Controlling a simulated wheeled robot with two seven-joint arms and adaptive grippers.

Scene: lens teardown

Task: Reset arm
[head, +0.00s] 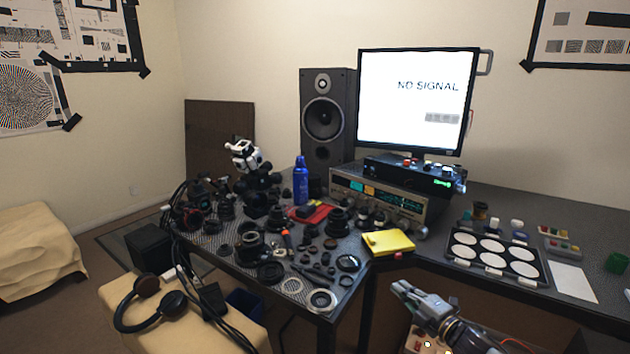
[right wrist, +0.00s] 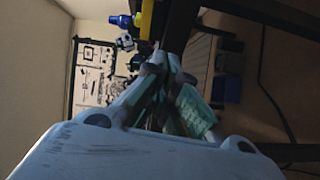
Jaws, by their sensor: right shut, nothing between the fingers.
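My right gripper (head: 405,291) shows at the lower middle right of the head view, in front of the desk's inner corner and apart from the things on the desk. Its fingers are shut with nothing between them. In the right wrist view the shut fingers (right wrist: 165,95) point toward the underside and edge of the desk, and the picture is turned on its side. My left gripper is not in view.
Lens parts crowd the left desk wing (head: 225,262). A yellow pad (head: 388,243) lies near the inner corner. A black tray with white discs (head: 494,256) lies right. Headphones (head: 150,305) rest on a beige seat (head: 215,335). A monitor (head: 415,105) and speaker (head: 324,115) stand behind.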

